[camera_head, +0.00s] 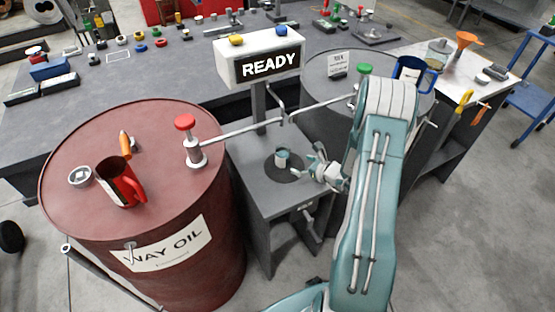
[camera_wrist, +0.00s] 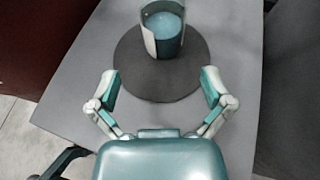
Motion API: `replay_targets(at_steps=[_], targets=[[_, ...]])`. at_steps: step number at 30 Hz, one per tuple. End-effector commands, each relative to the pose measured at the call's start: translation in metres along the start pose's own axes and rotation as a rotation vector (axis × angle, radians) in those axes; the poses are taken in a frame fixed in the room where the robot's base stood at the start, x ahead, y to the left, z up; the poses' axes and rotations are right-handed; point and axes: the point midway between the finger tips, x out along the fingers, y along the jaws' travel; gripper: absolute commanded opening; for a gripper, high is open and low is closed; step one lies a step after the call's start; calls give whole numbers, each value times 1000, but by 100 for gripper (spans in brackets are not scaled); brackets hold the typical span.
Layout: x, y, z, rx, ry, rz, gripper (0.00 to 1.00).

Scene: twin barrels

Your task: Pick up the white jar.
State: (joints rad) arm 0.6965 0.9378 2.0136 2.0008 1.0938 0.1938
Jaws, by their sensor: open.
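A small jar (camera_head: 281,158), white with a teal side and a teal top face, stands upright on a dark round disc (camera_head: 272,172) on the grey stand between two barrels. In the wrist view the jar (camera_wrist: 150,42) stands ahead at top centre, its upper edge close to the frame's top, on the same disc (camera_wrist: 160,88). My gripper (camera_head: 314,168) is to the right of the jar in the head view. In the wrist view my gripper (camera_wrist: 160,84) is open and empty, its two fingers apart over the near part of the disc. The jar is beyond the fingertips, with a gap.
A red barrel (camera_head: 90,150) holds a red mug (camera_head: 122,182). A grey barrel (camera_head: 335,100) holds a blue-handled mug (camera_head: 410,70). Valve pipes (camera_head: 240,132) cross towards the stand, below the READY sign (camera_head: 266,66). The stand's top (camera_wrist: 60,90) is otherwise clear.

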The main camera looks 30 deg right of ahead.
Motion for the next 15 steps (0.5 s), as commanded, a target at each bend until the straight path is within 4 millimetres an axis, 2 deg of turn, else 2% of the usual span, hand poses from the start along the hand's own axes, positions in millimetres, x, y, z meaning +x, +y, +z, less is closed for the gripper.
replay_targets(at_steps=[6,15], targets=[[37,2,0,-5,0,4,100],[68,8,-4,-11,3,4,100]])
